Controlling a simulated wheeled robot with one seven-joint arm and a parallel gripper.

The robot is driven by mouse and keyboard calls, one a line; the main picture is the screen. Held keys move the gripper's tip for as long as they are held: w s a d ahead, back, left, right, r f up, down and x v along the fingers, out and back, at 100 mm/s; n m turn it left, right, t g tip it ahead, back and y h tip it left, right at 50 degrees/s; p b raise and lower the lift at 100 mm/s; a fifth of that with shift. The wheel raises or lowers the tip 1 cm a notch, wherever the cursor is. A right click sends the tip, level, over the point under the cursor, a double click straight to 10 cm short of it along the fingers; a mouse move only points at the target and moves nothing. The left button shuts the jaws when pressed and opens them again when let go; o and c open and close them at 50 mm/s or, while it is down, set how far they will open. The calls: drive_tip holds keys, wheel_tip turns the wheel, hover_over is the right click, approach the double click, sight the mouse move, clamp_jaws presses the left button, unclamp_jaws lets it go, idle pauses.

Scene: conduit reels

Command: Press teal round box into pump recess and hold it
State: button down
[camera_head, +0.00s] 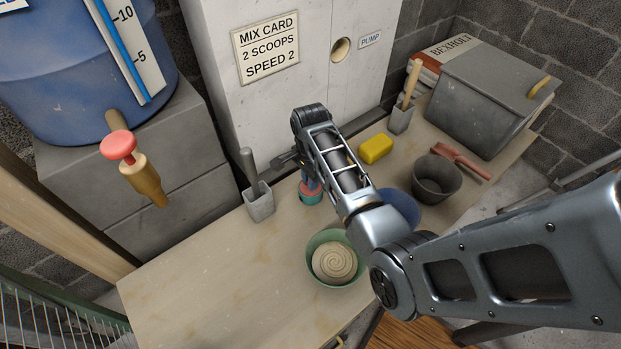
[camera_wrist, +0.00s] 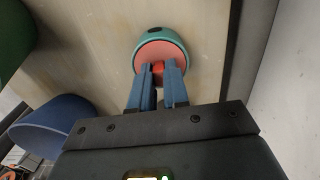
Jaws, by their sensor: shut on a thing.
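The teal round box (camera_head: 311,198) has a salmon-pink face and is at the back of the bench, below my gripper (camera_head: 310,182). In the wrist view the box (camera_wrist: 166,34) shows its teal side and pink face. The blue fingers of my gripper (camera_wrist: 158,72) are shut on a small red knob at that face. I cannot tell whether the box touches the bench. The pump recess (camera_head: 341,49) is a round hole in the white cabinet, left of the PUMP label (camera_head: 370,40), above and right of the box. My arm partly hides the bench.
A grey holder (camera_head: 259,204) stands left of the box. A green bowl (camera_head: 329,236) with spiral contents, a blue bowl (camera_head: 403,206), a dark bucket (camera_head: 436,179) and a yellow block (camera_head: 375,148) are on the bench (camera_head: 210,290). The front left is clear.

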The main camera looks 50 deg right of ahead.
drive_tip(key=shift+r+p, duration=1)
drive_tip(key=shift+p, duration=0.15)
idle(0.6)
drive_tip(key=shift+r+p, duration=2)
drive_tip(key=shift+p, duration=0.15)
